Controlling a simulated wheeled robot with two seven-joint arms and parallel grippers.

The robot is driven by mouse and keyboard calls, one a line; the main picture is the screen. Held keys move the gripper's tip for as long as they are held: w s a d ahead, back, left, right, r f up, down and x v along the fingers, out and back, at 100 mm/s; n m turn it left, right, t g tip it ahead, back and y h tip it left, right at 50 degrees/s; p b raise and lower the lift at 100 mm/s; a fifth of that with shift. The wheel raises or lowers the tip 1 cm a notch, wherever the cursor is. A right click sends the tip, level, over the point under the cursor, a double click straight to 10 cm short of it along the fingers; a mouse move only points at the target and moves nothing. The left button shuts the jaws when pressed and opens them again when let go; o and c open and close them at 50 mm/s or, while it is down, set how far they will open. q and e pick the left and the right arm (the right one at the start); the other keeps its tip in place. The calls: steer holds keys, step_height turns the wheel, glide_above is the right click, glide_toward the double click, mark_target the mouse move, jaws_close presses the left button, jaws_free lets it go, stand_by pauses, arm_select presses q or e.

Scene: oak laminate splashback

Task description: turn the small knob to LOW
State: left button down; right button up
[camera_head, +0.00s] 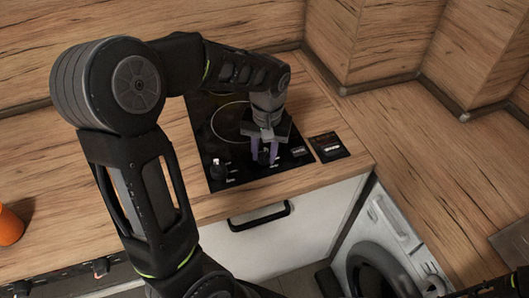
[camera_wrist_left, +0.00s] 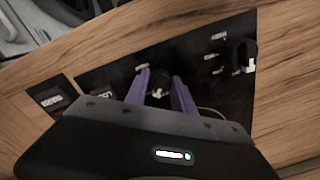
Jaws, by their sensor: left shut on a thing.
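A black knob (camera_head: 267,157) stands near the front edge of the black cooktop (camera_head: 205,125). In the left wrist view the same knob (camera_wrist_left: 159,84) sits between my purple fingers, with a pale mark on its front. My left gripper (camera_head: 265,150) points down at it and is shut on it; the fingers (camera_wrist_left: 160,88) partly hide its sides. A second black knob (camera_head: 217,168) with a white pointer stands to the left on the cooktop; it also shows in the left wrist view (camera_wrist_left: 240,54). The lettering around the knobs is too small to read. My right gripper is not in view.
A small dark panel (camera_head: 328,146) lies on the wooden counter right of the cooktop. A white front with a black handle (camera_head: 258,217) is below. A washing machine (camera_head: 380,265) stands at lower right. An orange object (camera_head: 9,226) is at far left.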

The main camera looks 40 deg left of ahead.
mark_target(265, 153)
arm_select(q)
steer(key=shift+m, duration=0.5)
steer(key=c, duration=1.1)
jaws_free()
steer(key=shift+o, duration=0.2)
steer(key=shift+r, duration=0.1)
step_height(265, 153, up, 8)
steer(key=shift+d+f+b, duration=0.15)
steer(key=shift+b, duration=0.2)
